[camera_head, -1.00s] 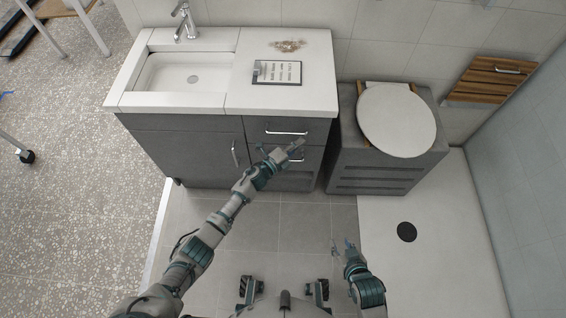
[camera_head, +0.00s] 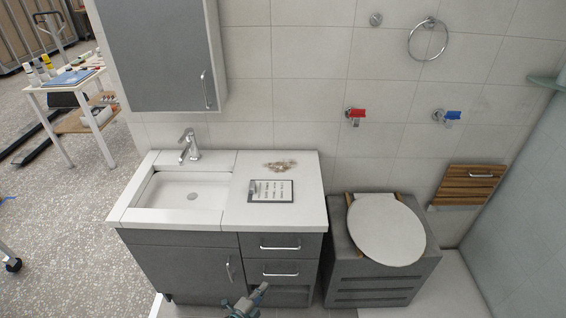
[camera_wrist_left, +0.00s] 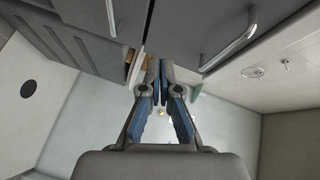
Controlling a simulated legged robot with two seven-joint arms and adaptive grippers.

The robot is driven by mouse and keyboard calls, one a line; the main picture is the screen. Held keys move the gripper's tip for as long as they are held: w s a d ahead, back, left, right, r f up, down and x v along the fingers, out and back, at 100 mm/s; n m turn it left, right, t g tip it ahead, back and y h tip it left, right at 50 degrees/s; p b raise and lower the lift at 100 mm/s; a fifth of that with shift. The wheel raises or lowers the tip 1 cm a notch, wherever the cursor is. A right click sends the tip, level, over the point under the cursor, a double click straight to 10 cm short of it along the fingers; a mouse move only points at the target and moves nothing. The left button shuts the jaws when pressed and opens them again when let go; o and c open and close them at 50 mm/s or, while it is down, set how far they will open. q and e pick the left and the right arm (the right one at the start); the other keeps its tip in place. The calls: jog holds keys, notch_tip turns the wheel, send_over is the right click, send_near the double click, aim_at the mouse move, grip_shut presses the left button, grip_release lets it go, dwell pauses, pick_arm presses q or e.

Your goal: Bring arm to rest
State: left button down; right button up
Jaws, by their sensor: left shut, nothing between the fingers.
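My left gripper (camera_head: 256,294) is low in the head view, in front of the lower drawers of the grey vanity cabinet (camera_head: 180,268). In the left wrist view its two fingers (camera_wrist_left: 161,68) are closed together with nothing between them. Cabinet fronts and bar handles (camera_wrist_left: 232,42) show beyond the fingertips there. I cannot tell if the fingers touch the cabinet. Most of the left arm is below the head view's edge. My right gripper is not in view.
A toilet (camera_head: 386,229) stands to the right. Red (camera_head: 355,114) and blue (camera_head: 450,115) valves are on the wall. A white side table (camera_head: 62,84) stands at far left.

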pick_arm(q)
jog(key=s+a+f+n+g+y+p, duration=0.2)
jog(key=s+a+f+n+g+y, duration=0.15)
jog(key=s+a+f+n, duration=0.5)
jog(key=s+a+f+n+g+y+p, duration=0.25)
jog(key=s+f+n+y, duration=0.25)
jog(key=s+f, duration=0.5)
jog(key=s+a+f+n+g, duration=0.1)
jog(key=s+n+g, duration=0.1)
jog(key=s, duration=0.9)
jog(key=s+a+f+n+g+p, duration=0.1)
jog(key=s+a+f+n+g, duration=0.1)
jog(key=s, duration=0.9)
jog(key=shift+n+g, duration=0.55)
jog(key=shift+g, duration=0.65)
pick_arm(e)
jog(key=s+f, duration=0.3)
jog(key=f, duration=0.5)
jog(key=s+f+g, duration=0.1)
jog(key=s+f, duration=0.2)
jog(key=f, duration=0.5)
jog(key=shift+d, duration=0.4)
pick_arm(q)
jog(key=shift+r, duration=0.5)
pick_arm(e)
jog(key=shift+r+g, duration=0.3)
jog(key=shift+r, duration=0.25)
